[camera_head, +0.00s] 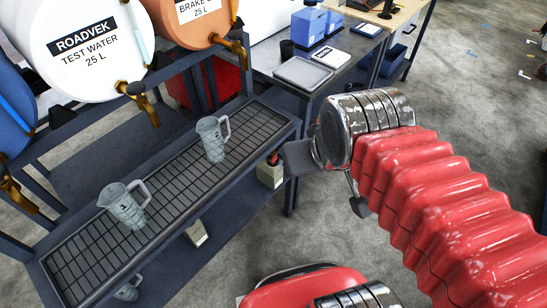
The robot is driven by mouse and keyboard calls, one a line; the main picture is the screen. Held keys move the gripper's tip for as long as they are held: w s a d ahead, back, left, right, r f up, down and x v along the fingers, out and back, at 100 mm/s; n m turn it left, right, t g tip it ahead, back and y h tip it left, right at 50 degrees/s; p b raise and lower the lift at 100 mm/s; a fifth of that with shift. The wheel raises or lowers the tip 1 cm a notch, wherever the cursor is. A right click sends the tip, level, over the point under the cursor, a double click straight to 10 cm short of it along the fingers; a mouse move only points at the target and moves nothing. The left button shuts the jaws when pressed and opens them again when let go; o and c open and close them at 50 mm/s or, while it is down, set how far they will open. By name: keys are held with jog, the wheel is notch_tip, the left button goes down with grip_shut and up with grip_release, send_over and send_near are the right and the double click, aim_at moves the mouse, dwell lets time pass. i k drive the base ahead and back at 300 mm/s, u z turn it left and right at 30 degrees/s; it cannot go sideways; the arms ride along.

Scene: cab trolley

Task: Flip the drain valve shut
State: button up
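A small red lever (273,158), which looks like the drain valve's handle, shows just below the right end of the drip tray (290,120). It stands over a pale box-like container (270,176). The valve body is mostly hidden by the tray edge, and I cannot tell how the lever is turned. My gripper (328,182) is right of the lever, close to it in the picture. Its two dark fingers are spread apart with nothing seen between them. I see no contact with the lever.
Two grey measuring jugs (123,206) (213,139) stand on the tray grating. A white drum (85,48) and an orange drum (190,20) with brass taps lie above. A bench (262,62) with trays stands behind.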

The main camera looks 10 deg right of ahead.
aim_at(275, 159)
jog(key=i, duration=1)
